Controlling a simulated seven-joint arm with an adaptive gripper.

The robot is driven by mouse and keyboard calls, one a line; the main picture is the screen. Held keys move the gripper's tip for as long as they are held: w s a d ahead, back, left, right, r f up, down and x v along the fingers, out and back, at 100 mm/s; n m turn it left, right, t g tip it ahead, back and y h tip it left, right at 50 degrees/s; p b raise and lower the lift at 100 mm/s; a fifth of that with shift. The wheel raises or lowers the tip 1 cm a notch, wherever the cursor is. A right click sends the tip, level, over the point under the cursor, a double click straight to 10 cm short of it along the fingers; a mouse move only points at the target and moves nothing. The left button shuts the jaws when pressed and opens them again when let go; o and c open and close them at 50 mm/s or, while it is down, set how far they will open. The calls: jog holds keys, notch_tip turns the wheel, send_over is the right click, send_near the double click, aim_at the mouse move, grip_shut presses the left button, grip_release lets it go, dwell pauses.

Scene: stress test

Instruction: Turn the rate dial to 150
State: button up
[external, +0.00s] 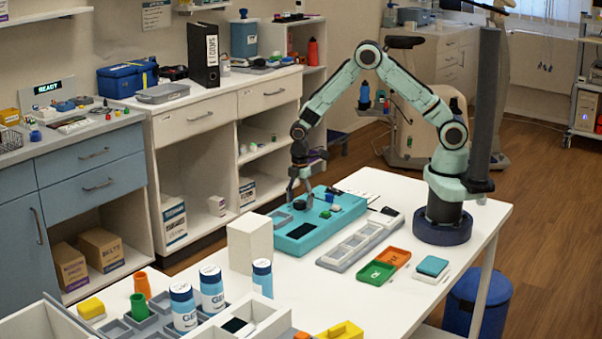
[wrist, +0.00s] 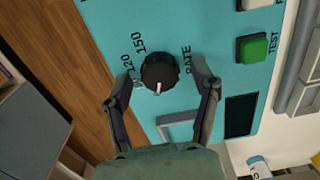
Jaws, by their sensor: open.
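The rate dial (wrist: 161,72) is a round black knob on a teal panel (wrist: 205,25), beside the printed word RATE. Its white pointer mark faces the bottom of the wrist view, away from the printed 150 and 120 at its upper left. Another label at its left is partly hidden. My gripper (wrist: 162,94) is open, with one finger left and one right of the dial; I see gaps between fingers and knob. In the external view my gripper (external: 300,200) points down low over the teal panel (external: 345,215); the dial is hard to make out there.
A green TEST button (wrist: 252,47) and a dark display (wrist: 240,116) are on the panel right of the dial. A grey divided tray (external: 360,243), a green tray (external: 376,273) and a white block (external: 250,245) stand near the panel on the white table.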

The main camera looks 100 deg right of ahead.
grip_shut()
jog(key=shift+m, duration=0.4)
jog(key=m, duration=0.5)
jog(key=shift+m, duration=0.3)
jog(key=m, duration=1.2)
jog(key=shift+m, duration=0.3)
jog(key=m, duration=0.6)
jog(key=shift+m, duration=0.4)
